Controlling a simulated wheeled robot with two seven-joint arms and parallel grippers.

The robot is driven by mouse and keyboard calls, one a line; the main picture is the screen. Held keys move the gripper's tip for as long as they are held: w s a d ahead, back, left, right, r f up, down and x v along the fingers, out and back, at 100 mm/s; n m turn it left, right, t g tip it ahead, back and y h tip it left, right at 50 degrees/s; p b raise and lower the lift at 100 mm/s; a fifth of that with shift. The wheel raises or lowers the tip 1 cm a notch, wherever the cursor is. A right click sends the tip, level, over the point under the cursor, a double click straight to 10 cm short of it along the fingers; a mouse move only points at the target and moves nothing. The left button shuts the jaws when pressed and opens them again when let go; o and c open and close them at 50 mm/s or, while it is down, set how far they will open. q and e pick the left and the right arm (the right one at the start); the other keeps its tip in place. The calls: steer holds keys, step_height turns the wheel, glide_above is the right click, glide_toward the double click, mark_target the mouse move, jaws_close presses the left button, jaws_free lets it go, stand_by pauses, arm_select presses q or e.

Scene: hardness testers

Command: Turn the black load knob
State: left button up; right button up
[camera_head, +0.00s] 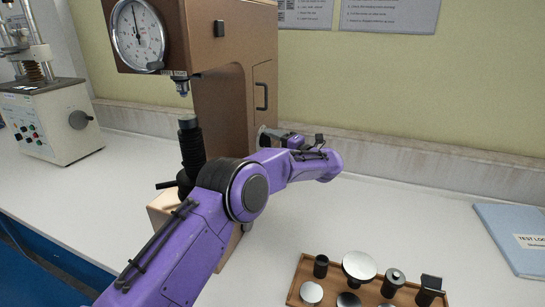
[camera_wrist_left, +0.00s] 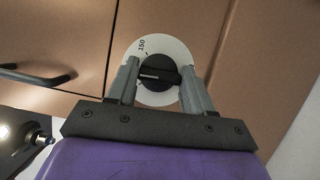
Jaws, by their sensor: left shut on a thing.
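The black load knob (camera_wrist_left: 158,73) sits on a white round dial (camera_wrist_left: 172,47) marked 150, on the brown side of the hardness tester (camera_head: 222,95). My left gripper (camera_wrist_left: 160,84) is shut on the knob, one grey finger on each side of it. The knob's raised bar lies roughly level in the wrist view. In the head view my left gripper (camera_head: 275,138) reaches the tester's right side, low down, and the knob is mostly hidden there. My right gripper is not in view.
A door handle (camera_head: 262,96) sits above my gripper. A wooden tray (camera_head: 325,262) of test pieces lies front right, a blue folder (camera_head: 510,235) at far right. Another machine (camera_head: 50,120) stands left. The table between is clear.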

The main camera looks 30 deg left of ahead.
arm_select(q)
steer(key=shift+w+f+n+g+y+b, duration=0.1)
steer(key=shift+n+g+y+b, duration=0.3)
steer(key=shift+n+b, duration=1.2)
steer(key=shift+s+f+n+g+y+b, duration=0.15)
steer(key=shift+n+y+b, duration=0.4)
steer(key=shift+n+b, duration=1.05)
steer(key=shift+w+f+n+g+y+b, duration=0.15)
steer(key=shift+n+g+y+b, duration=0.25)
steer(key=shift+n+b, duration=1.2)
steer(key=shift+r+b, duration=0.15)
steer(key=shift+b, duration=0.3)
steer(key=o, duration=1)
steer(key=shift+o, duration=0.2)
steer(key=v, duration=1)
steer(key=shift+d+b, duration=0.25)
steer(key=shift+b, duration=0.15)
